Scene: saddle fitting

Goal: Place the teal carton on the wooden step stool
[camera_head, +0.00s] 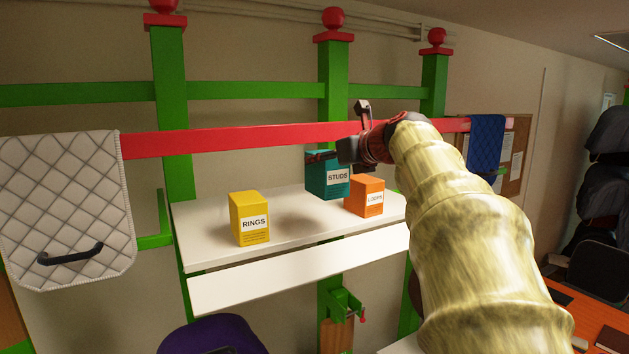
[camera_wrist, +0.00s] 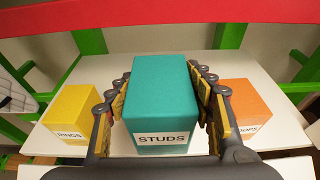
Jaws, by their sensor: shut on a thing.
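The teal carton (camera_head: 325,180), labelled STUDS, is at the white shelf between the yellow and orange cartons. In the wrist view the teal carton (camera_wrist: 161,92) stands between the two fingers of my gripper (camera_wrist: 161,108), which is shut on its sides. In the head view my gripper (camera_head: 350,150) hides part of its top. A shadow lies on the shelf left of the carton; I cannot tell surely whether its base touches the shelf. I cannot make out the wooden step stool in either view.
The white shelf (camera_head: 200,222) also bears a yellow RINGS carton (camera_head: 249,219) and an orange carton (camera_head: 366,196). A red rail (camera_head: 240,139) crosses above it between green posts. A quilted pad (camera_head: 62,205) hangs at left, a blue cloth (camera_head: 486,143) at right. A purple seat (camera_head: 212,336) is below.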

